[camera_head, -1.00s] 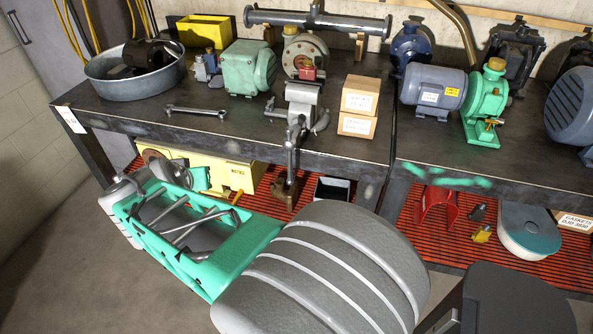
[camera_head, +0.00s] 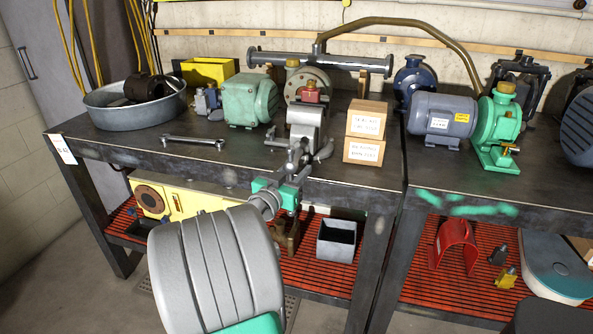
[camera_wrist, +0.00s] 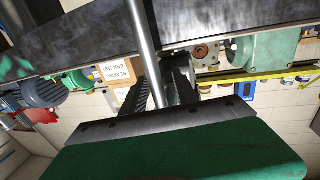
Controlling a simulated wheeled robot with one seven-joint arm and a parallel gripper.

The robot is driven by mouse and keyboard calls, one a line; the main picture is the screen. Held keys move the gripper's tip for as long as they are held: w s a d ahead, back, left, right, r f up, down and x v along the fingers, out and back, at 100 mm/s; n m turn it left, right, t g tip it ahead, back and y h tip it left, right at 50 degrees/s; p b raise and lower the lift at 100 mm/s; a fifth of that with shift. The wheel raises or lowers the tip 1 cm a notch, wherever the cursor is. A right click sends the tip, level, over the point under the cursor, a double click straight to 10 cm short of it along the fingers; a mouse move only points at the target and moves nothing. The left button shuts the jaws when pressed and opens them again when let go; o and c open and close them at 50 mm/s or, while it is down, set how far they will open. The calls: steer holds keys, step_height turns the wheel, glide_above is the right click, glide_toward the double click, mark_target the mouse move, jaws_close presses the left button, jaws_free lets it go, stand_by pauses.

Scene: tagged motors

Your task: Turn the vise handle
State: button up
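The grey vise (camera_head: 306,118) is mounted at the front edge of the left workbench. Its silver handle bar (camera_head: 291,160) hangs down in front of the edge, its lower part hidden by my gripper. My gripper (camera_head: 288,192) is at the lower part of the handle, below the bench top; its fingers are too small to read in the head view. In the wrist view the handle is a shiny rod (camera_wrist: 144,40) running down between the two dark fingers of my gripper (camera_wrist: 162,82). The fingers look apart, one on each side of the rod; contact is unclear.
A wrench (camera_head: 194,141) and two stacked boxes (camera_head: 366,133) lie beside the vise. A metal basin (camera_head: 118,112), a green motor (camera_head: 246,101) and a grey motor (camera_head: 440,118) stand on the benches. The lower red shelf holds a grey bin (camera_head: 337,240).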

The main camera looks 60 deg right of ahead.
steer(key=shift+c, duration=0.5)
jaws_close()
stand_by(0.9)
